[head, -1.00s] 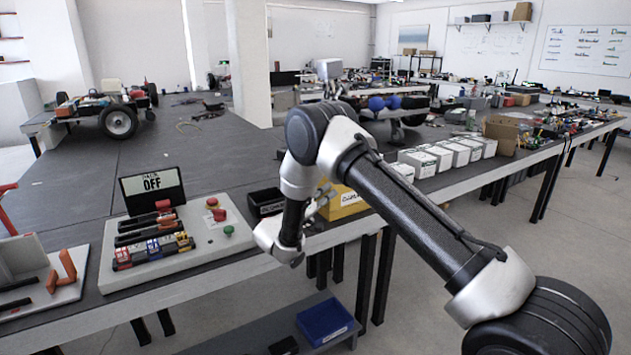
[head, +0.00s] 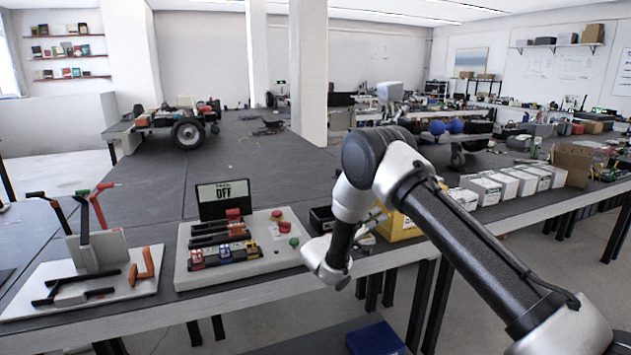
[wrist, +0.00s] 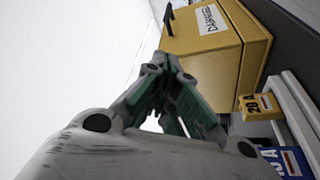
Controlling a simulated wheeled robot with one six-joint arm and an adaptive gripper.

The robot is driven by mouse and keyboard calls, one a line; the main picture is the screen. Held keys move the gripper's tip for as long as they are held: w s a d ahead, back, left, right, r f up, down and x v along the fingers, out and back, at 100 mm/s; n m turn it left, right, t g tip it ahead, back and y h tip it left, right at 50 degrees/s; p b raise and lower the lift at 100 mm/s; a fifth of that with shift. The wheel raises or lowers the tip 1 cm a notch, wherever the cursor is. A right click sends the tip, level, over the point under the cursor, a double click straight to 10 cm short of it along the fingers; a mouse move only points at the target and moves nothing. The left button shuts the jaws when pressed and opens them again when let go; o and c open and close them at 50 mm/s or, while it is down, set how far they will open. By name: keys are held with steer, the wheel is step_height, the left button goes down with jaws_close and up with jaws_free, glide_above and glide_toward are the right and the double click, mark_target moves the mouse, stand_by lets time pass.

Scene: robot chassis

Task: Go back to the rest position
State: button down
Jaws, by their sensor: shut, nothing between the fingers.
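My gripper (head: 374,222) is partly hidden behind my own arm in the head view, beside the yellow box at the table's front edge. In the wrist view my gripper (wrist: 170,66) shows its grey and green fingers meeting at the tips, shut and empty. My arm is bent, with its elbow raised and the wrist hanging down near the table edge. The yellow box (head: 402,228) stands just behind it. It fills the upper right of the wrist view (wrist: 208,58), with a white label; I cannot tell whether the fingers touch it.
A control panel (head: 283,258) with a display reading OFF and coloured fuses stands left of my gripper. A tool stand (head: 125,275) is further left. White boxes (head: 505,183) line the table at right. A blue bin (head: 375,338) sits below. The table's middle is mostly clear.

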steer(key=s+d+f+n+g, duration=0.5)
steer(key=s+d+f+g, duration=0.1)
steer(key=s+d+r+g+y, duration=0.45)
steer(key=s+d+g, duration=0.25)
steer(key=s, duration=0.5)
steer(key=s+d+r+m+t+y, duration=0.2)
steer(key=s+r+y, duration=0.4)
steer(key=s+r, duration=0.4)
steer(key=s+d+r+m+t+y, duration=0.2)
steer(key=s+r+y, duration=0.4)
steer(key=s+r, duration=0.5)
steer(key=s+m+t, duration=0.1)
steer(key=s, duration=0.6)
